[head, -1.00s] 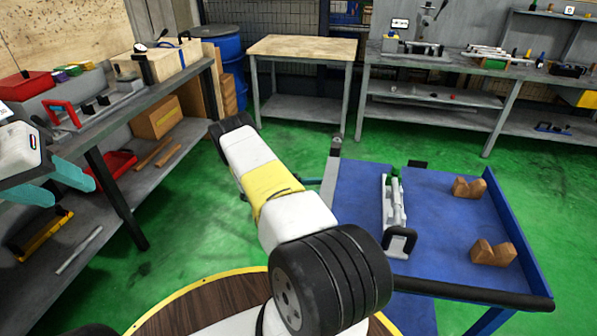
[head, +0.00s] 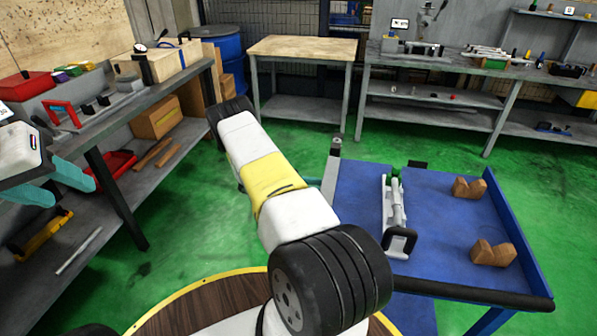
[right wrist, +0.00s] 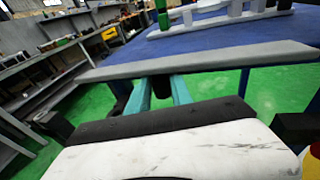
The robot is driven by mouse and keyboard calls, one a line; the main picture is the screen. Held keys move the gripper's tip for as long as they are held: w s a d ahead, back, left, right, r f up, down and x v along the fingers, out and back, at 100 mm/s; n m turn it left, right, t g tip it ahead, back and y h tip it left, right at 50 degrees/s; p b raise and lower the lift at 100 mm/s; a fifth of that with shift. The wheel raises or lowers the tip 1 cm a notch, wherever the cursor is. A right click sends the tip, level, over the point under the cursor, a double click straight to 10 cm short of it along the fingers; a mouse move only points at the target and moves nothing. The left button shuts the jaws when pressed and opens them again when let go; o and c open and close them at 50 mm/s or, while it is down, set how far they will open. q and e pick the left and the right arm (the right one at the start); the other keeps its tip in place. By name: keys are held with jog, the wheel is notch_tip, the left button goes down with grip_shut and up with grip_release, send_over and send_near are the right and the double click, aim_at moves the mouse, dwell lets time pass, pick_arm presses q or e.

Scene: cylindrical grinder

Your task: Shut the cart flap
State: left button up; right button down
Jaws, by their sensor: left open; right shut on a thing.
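The blue cart (head: 355,211) stands at the right in the head view. Its grey flap (head: 331,172) shows as a narrow strip along the cart's left side, partly hidden by my right arm. In the right wrist view the flap (right wrist: 215,64) is a long grey bar in front of the blue top. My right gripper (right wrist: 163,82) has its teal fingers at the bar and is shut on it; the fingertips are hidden. In the head view, only a bit of teal shows beside the arm. My left gripper (head: 72,188) is open and empty at the left edge.
A grey clamp-like fixture (head: 396,205) and two brown V-blocks (head: 468,187) (head: 493,253) sit on the cart. A black handle bar (head: 470,294) runs along its near edge. A workbench (head: 160,85) stands at left, a wood-topped table (head: 303,47) behind. Green floor is clear between.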

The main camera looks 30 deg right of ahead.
aim_at(326, 180)
notch_tip(326, 180, up, 4)
jog(key=t+y, duration=0.2)
jog(key=y, duration=0.1)
jog(key=m+t+y, duration=0.1)
jog(key=t+y, duration=0.1)
jog(key=y, duration=0.1)
jog(key=shift+s+d+y, duration=0.1)
jog(key=shift+d+y, duration=0.05)
jog(key=shift+y, duration=0.15)
jog(key=y, duration=0.1)
jog(key=r+t+y, duration=0.1)
jog(key=m+t, duration=0.1)
jog(key=shift+s+d+r+y, duration=0.15)
jog(key=shift+s+d+y, duration=0.15)
jog(key=shift+d+y, duration=0.1)
jog(key=shift+s+d+r+m+t+y, duration=0.1)
jog(key=shift+s+d+r+t+y, duration=0.1)
jog(key=shift+t+y, duration=0.4)
jog(key=shift+s+d+r+m+t+y, duration=0.15)
jog(key=shift+d+r+t+y, duration=0.1)
jog(key=shift+t+y, duration=0.35)
jog(key=shift+s+d+r+m+t+y, duration=0.1)
jog(key=shift+s+d+r+t+y, duration=0.1)
jog(key=shift+t+y, duration=0.35)
jog(key=shift+y, duration=0.25)
jog(key=c, duration=1.1)
grip_release()
jog(key=shift+c, duration=0.2)
